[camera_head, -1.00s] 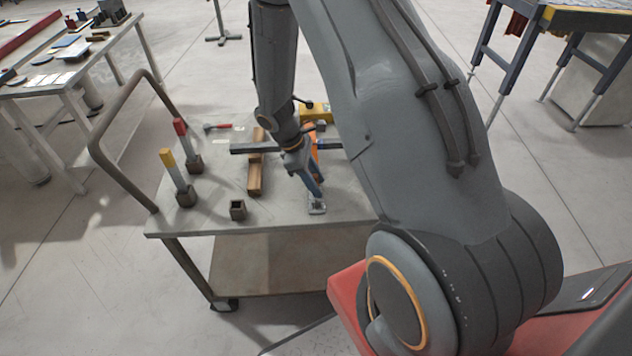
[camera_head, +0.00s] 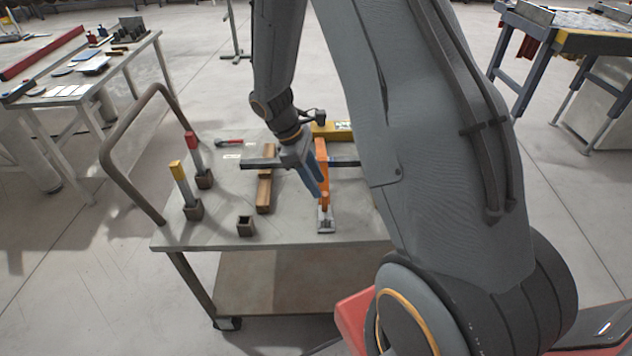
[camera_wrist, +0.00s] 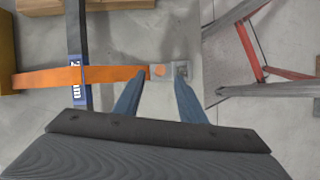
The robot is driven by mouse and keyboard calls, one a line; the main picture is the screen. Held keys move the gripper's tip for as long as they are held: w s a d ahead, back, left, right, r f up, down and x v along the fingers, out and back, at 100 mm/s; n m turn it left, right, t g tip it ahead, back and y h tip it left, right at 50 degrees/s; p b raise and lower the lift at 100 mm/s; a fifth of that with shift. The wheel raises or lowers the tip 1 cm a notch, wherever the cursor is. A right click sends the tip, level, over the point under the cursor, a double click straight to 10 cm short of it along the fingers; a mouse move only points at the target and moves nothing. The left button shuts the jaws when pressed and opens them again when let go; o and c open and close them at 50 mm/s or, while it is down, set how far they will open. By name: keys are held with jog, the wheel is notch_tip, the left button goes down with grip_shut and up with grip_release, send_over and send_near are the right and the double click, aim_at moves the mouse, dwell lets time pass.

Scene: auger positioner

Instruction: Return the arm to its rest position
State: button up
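My gripper (camera_head: 318,194) hangs over the front part of the cart top (camera_head: 290,233), just above and left of a small metal plate (camera_head: 326,226). In the wrist view, its two blue fingers (camera_wrist: 159,78) are apart with nothing held between them. A long orange piece (camera_head: 322,158) stands behind the fingers and reaches the metal plate. In the wrist view, the orange piece (camera_wrist: 45,78) runs across a dark bar with a blue label (camera_wrist: 82,82), and its end meets the metal plate (camera_wrist: 181,70) beyond the fingertips. My upper arm hides the right of the cart.
Brown wooden blocks (camera_head: 264,190) lie left of my gripper under the dark bar (camera_head: 258,164). A yellow-topped post (camera_head: 183,182), a red-topped post (camera_head: 197,157) and an empty dark socket (camera_head: 245,228) stand at the left. A yellow box (camera_head: 330,131) is behind. A bent handrail (camera_head: 120,168) edges the cart.

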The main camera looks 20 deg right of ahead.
jog(key=s+a+r+m+t+y, duration=0.2)
jog(key=s+a+r+m, duration=0.2)
jog(key=s+r+m, duration=0.1)
jog(key=s+a+r+m+t+y, duration=0.1)
jog(key=s+a+r+m, duration=0.2)
jog(key=s+r+m, duration=0.3)
jog(key=s+r, duration=0.2)
jog(key=shift+s+a+t+y, duration=0.35)
jog(key=shift+t+y, duration=0.05)
dwell(0.7)
